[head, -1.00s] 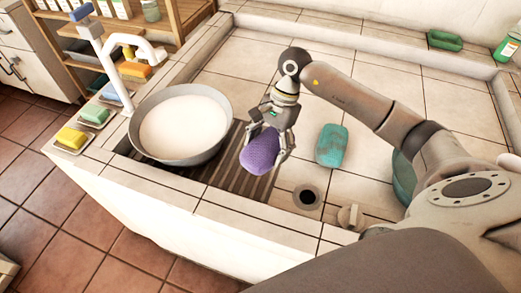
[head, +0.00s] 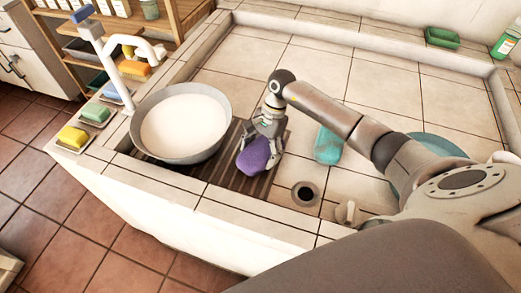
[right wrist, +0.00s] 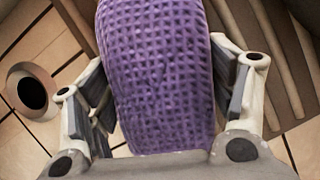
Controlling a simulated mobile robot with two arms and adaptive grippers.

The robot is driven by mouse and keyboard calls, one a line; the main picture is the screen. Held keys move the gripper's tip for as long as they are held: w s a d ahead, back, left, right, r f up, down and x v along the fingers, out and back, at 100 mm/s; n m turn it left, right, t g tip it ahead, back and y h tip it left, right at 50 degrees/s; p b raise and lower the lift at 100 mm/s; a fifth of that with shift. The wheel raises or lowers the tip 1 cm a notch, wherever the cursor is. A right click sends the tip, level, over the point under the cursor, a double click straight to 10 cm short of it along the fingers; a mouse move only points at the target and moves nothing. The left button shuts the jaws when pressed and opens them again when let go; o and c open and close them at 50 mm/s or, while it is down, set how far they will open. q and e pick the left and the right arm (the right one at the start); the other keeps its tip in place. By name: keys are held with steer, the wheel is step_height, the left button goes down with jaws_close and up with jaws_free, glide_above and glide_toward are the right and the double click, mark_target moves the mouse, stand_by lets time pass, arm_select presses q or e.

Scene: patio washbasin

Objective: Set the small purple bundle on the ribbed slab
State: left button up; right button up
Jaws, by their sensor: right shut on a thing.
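The small purple bundle (head: 254,156) has a waffle-like texture. My right gripper (head: 266,146) is shut on it, and in the right wrist view the bundle (right wrist: 158,75) sits between both fingers. The ribbed slab (head: 226,178) is a brown grooved board in the tiled basin, partly under the grey bowl. The bundle is over the right part of the slab; whether it touches the slab I cannot tell. Slab ribs (right wrist: 268,50) show beside the bundle in the right wrist view. My left gripper is not in view.
A grey bowl of white liquid (head: 181,120) stands on the slab's left side. A teal bundle (head: 327,145) lies to the right, partly behind my arm. A drain hole (head: 305,194) and a small knob (head: 346,212) are near the front rim. A white faucet (head: 130,66) stands left.

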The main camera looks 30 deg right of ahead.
steer(key=shift+f, duration=0.1)
steer(key=o, duration=1)
steer(key=shift+c, duration=0.2)
steer(key=shift+r, duration=0.2)
steer(key=b+v, duration=0.1)
steer(key=v, duration=0.9)
steer(key=shift+w+d+r+b, duration=0.1)
steer(key=shift+d+r+b, duration=0.05)
steer(key=shift+r+b, duration=0.15)
steer(key=shift+d+r, duration=0.2)
steer(key=shift+r, duration=0.4)
steer(key=shift+f, duration=0.1)
